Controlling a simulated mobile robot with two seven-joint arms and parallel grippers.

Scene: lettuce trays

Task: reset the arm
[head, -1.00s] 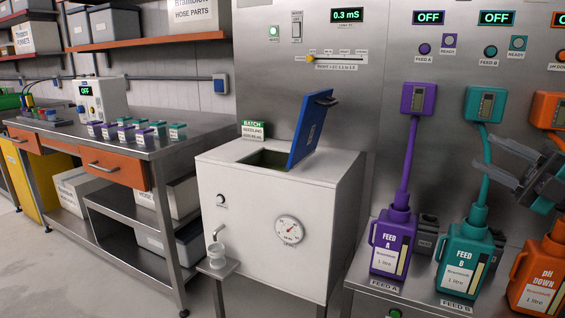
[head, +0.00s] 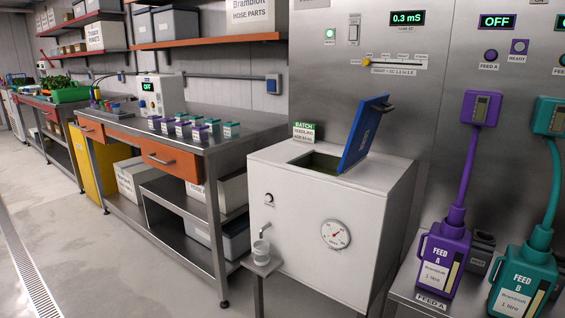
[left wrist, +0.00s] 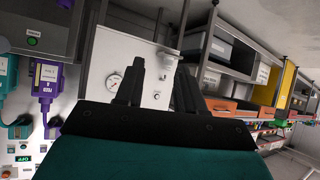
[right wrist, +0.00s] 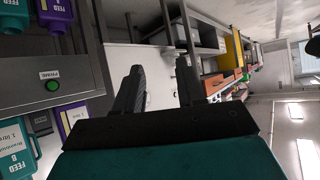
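My left gripper (left wrist: 155,88) shows in the left wrist view with its two dark fingers apart and nothing between them. The white tank with its dial lies beyond it in that view. My right gripper (right wrist: 157,85) shows in the right wrist view with its fingers apart and empty. Neither gripper touches anything that I can see. Neither arm shows in the head view now.
A white tank (head: 290,225) with a raised blue lid (head: 365,132) stands mid-view. Purple feed A bottle (head: 443,258) and teal feed B bottle (head: 520,280) stand on the right. A steel bench (head: 240,130) with small boxes is left. Grey floor (head: 70,230) is clear.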

